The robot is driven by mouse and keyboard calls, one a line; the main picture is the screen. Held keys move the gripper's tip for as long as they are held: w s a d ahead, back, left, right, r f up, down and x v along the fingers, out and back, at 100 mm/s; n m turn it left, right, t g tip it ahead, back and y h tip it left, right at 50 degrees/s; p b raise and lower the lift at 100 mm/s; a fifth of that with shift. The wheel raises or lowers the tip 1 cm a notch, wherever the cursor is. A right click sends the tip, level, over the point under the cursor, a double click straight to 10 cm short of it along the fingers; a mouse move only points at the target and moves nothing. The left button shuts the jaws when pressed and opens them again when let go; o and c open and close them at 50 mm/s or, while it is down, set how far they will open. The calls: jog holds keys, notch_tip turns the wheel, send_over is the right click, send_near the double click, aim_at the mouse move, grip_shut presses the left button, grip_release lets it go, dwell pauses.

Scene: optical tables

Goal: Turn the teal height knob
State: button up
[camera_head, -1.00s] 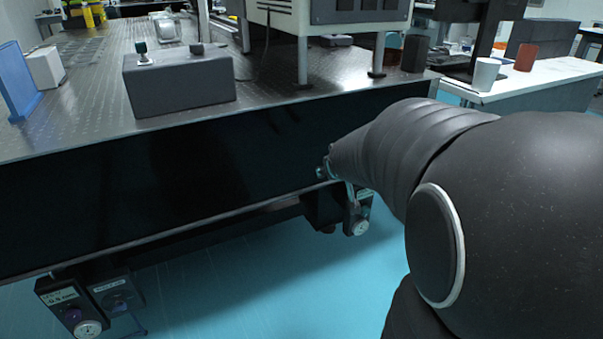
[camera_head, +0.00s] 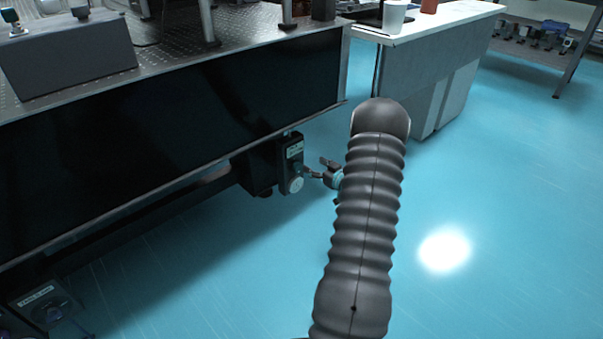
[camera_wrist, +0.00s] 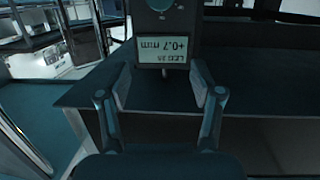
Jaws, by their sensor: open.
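A dark control box (camera_head: 290,160) with a label and a pale round dial (camera_head: 296,185) hangs under the table edge in the head view. In the wrist view its face (camera_wrist: 180,20) shows upside down, with a lit display (camera_wrist: 165,50) reading about +0.7 mm. A teal round knob (camera_wrist: 160,4) is partly cut off at the top edge of that view. My gripper (camera_head: 318,170) is just right of the box in the head view. In the wrist view my gripper (camera_wrist: 163,90) has its fingers spread with nothing between them, the display beyond them. Contact with the knob is not visible.
The optical table (camera_head: 200,110) overhangs the box, with its dark side panel to the left. Another labelled box (camera_head: 45,303) hangs at lower left. A white-topped bench (camera_head: 440,20) stands behind. Blue floor (camera_head: 480,180) at right is clear.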

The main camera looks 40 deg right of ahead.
jog(key=t+y, duration=0.1)
jog(key=t, duration=0.1)
send_near(299, 169)
jog(key=shift+m, duration=0.3)
jog(key=w+b, duration=0.1)
jog(key=w, duration=0.8)
jog(key=c, duration=1.1)
